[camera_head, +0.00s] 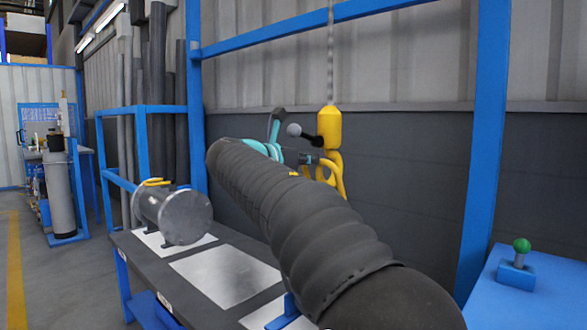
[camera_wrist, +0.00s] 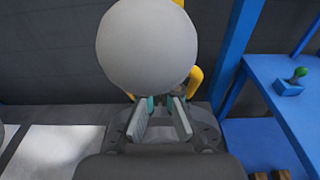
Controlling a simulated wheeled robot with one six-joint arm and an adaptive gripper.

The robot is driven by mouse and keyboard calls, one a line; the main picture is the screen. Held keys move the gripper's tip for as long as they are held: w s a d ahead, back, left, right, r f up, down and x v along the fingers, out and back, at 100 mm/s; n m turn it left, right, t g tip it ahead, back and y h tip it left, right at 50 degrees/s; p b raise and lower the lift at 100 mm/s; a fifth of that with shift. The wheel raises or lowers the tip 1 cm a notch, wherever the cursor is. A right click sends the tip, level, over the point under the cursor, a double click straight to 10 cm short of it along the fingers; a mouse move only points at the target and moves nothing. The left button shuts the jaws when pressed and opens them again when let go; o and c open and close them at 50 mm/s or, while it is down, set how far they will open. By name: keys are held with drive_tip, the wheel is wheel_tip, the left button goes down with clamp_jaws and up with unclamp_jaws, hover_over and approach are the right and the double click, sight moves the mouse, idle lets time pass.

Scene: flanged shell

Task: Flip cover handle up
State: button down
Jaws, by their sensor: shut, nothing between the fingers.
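A pale grey ball knob (camera_head: 294,130) on a short black lever (camera_head: 311,139) shows beside the yellow hook in the head view; I take it for the handle. In the wrist view a large pale ball (camera_wrist: 147,45) fills the top middle, close to the camera. My gripper (camera_wrist: 163,102) is just below the ball in that picture, its fingers shut and empty. I cannot tell whether it touches the ball. In the head view my dark arm hides most of the gripper. A grey flanged cylinder (camera_head: 172,213) lies on the bench at left.
A yellow hoist hook (camera_head: 329,125) hangs on a chain behind the knob. The dark bench (camera_head: 150,262) has bare metal plates (camera_head: 225,274). A blue stand (camera_head: 545,290) with a green-knobbed lever (camera_head: 521,247) is at right. Blue posts (camera_head: 487,120) frame the wall. Floor shows at left.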

drive_tip(key=shift+w+d+r, duration=0.5)
idle(0.4)
drive_tip(key=v, duration=1.2)
drive_tip(key=shift+r, duration=0.1)
